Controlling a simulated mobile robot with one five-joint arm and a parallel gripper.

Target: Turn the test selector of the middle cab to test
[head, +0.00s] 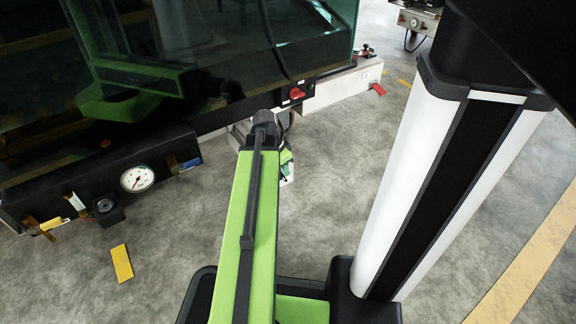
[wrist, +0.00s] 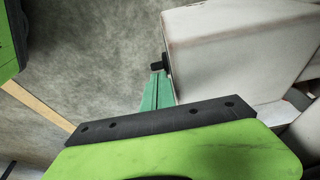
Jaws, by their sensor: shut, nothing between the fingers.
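My gripper (wrist: 158,73) is shut and empty; its two green fingers lie side by side in the wrist view. Their tips are close to a small black part (wrist: 160,62) on the left side of a whitish box (wrist: 225,50). I cannot tell whether they touch it, or whether that part is the test selector. In the head view my gripper (head: 286,158) is partly hidden behind my green arm, below the near glass-fronted cab (head: 230,40). A red knob (head: 297,93) sits on this cab's dark lower edge.
A white ledge (head: 345,85) with a red handle (head: 378,89) extends right of the cab. A round gauge (head: 137,179) is on the black front beam (head: 170,150) at left. Another unit (head: 418,20) stands at the back. The grey floor (head: 330,180) right of my arm is clear.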

